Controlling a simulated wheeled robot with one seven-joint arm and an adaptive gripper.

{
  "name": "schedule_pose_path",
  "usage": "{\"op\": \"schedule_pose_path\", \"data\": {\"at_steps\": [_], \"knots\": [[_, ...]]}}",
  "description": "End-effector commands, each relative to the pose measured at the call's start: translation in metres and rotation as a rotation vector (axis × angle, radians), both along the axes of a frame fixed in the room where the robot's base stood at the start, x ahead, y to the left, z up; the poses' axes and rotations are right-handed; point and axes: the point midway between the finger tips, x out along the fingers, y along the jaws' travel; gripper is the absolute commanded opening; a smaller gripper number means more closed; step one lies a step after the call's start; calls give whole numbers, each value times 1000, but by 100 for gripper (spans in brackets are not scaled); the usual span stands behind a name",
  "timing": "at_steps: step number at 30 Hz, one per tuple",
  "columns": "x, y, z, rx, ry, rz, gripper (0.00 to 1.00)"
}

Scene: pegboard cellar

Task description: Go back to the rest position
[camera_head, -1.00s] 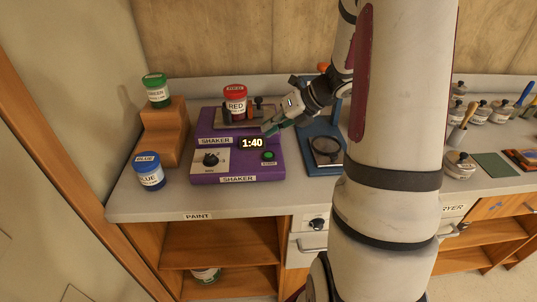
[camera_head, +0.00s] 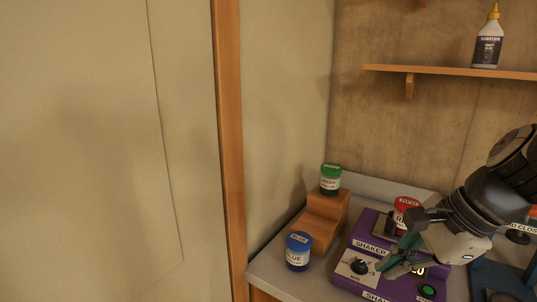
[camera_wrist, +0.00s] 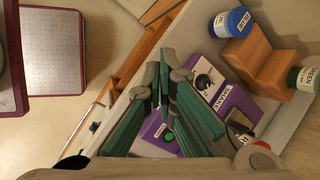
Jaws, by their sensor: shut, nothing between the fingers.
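My gripper (camera_head: 400,254) has green finger pads and is closed, with nothing between the fingers. In the head view it is in front of the purple shaker (camera_head: 345,268) and hides part of it. The red jar (camera_head: 404,206) sits on the shaker, partly covered by my gripper. In the wrist view the gripper's green fingers (camera_wrist: 163,88) point toward the counter, with the shaker (camera_wrist: 236,104) beyond them.
A green jar (camera_head: 331,179) stands on a wooden step block (camera_head: 322,222); a blue jar (camera_head: 298,252) stands on the counter beside it. A glue bottle (camera_head: 487,42) is on the wall shelf (camera_head: 450,71). The wall and wooden post (camera_head: 229,150) bound the counter's left side.

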Motion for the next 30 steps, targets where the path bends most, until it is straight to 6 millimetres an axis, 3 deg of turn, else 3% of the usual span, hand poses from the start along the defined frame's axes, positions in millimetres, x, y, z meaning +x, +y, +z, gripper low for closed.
{"op": "schedule_pose_path", "data": {"at_steps": [1,6,13,18,30], "knots": [[-16,11,7,-86,-51,152,0],[-64,24,19,-383,-191,653,0],[-104,20,27,-705,-306,1148,0],[-113,15,29,-805,-327,1292,0],[-113,14,30,-813,-328,1305,0]]}}
